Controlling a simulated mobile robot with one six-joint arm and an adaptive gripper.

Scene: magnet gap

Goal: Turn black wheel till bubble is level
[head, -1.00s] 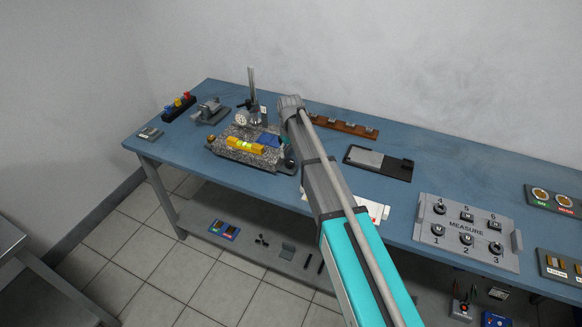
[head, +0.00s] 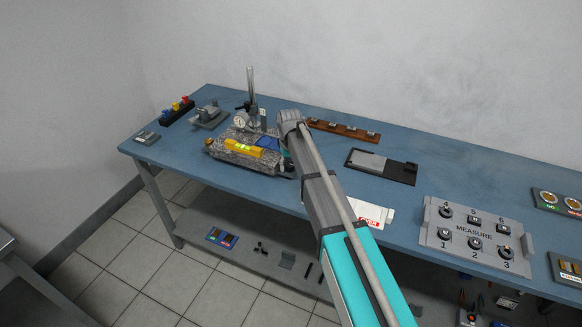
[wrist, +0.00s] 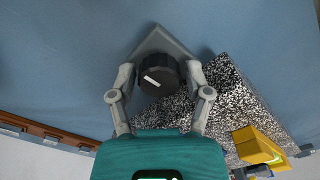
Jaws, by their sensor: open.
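The black wheel (wrist: 157,75) has a white mark on its top and sits at a corner of the speckled granite plate (wrist: 228,108). My gripper (wrist: 158,76) is open, with one finger on each side of the wheel. I cannot tell whether the fingers touch it. The yellow spirit level (head: 244,147) lies on the granite plate, which also shows in the head view (head: 228,157). The level shows partly in the wrist view (wrist: 256,146). Its vial looks green-yellow; the bubble is too small to place. In the head view my arm hides most of the wheel and gripper.
A dial gauge (head: 240,122) on a stand rises behind the level, and a blue block (head: 267,142) lies beside it. A brown rack (head: 343,131), a dark tray (head: 408,174) and a grey MEASURE panel (head: 474,233) are farther right on the blue bench (head: 180,158).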

